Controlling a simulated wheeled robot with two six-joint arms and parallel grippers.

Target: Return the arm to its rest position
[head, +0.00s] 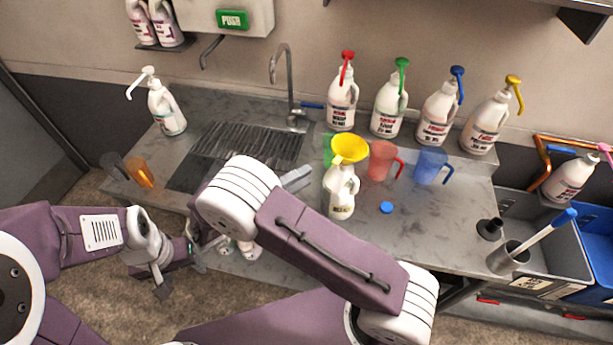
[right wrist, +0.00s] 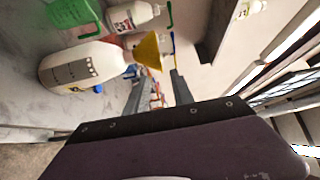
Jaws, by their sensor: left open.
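My right arm (head: 330,245) reaches up from the bottom of the head view and across the front of the counter. Its gripper (head: 297,179) is above the counter, just left of a white bottle with a yellow funnel (head: 341,192). In the right wrist view the right gripper's two fingers (right wrist: 158,88) are apart with nothing visibly held. The funnel bottle (right wrist: 85,68) lies to their left in that view. My left gripper (head: 203,252) is open, low in front of the counter edge. The right forearm and wrist hide part of the counter and sink.
Bottles with red (head: 342,105), green (head: 389,108), blue (head: 437,115) and yellow (head: 487,122) pumps stand behind. Red (head: 382,161) and blue (head: 432,166) jugs and a blue cap (head: 386,207) are right of the funnel bottle. A grey bin (head: 545,255) is at right.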

